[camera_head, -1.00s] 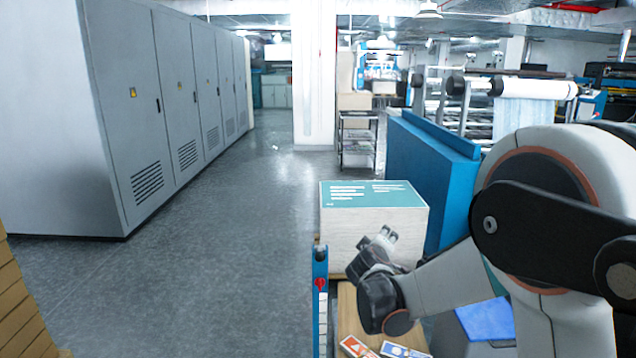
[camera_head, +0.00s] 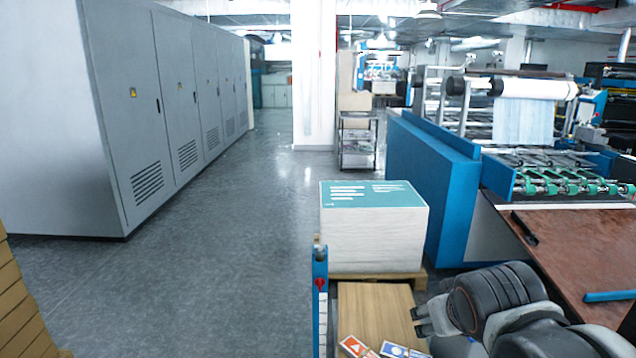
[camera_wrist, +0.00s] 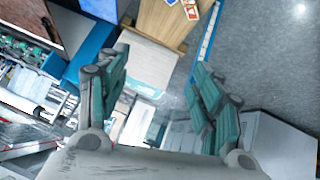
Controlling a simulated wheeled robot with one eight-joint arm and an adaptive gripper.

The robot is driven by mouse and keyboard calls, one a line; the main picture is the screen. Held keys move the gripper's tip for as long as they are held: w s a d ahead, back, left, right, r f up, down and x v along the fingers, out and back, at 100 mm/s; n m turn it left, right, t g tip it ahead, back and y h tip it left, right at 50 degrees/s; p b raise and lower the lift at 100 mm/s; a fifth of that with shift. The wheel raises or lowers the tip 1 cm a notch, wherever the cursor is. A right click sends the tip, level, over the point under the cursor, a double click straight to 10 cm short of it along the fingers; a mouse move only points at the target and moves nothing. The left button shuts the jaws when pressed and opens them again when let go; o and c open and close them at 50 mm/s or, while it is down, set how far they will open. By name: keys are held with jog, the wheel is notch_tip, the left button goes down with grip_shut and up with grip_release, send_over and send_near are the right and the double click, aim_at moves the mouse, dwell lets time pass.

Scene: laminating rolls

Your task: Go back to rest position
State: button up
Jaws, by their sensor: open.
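My gripper (camera_head: 424,322) is low at the right of the head view, beside the wooden board (camera_head: 368,312), with my arm folded down behind it. In the wrist view my gripper (camera_wrist: 160,100) shows its two teal-padded fingers spread apart, with nothing between them in its grasp. A stack of sheets with a teal top (camera_head: 372,194) stands on a pallet just beyond the board. It also shows in the wrist view (camera_wrist: 150,65), beyond the fingers.
Orange and blue cards (camera_head: 394,349) lie on the board's near end. A blue post (camera_head: 320,300) stands at its left. A machine with a brown table (camera_head: 580,245) and a white roll (camera_head: 535,88) fills the right. Grey cabinets (camera_head: 165,110) line the left; the floor (camera_head: 220,250) between is clear.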

jog(key=s+a+f+m+g+y, duration=0.1)
jog(key=s+a+f, duration=0.1)
jog(key=s, duration=0.8)
jog(key=shift+f+y, duration=0.4)
jog(key=shift+f, duration=0.25)
jog(key=shift+s, duration=0.1)
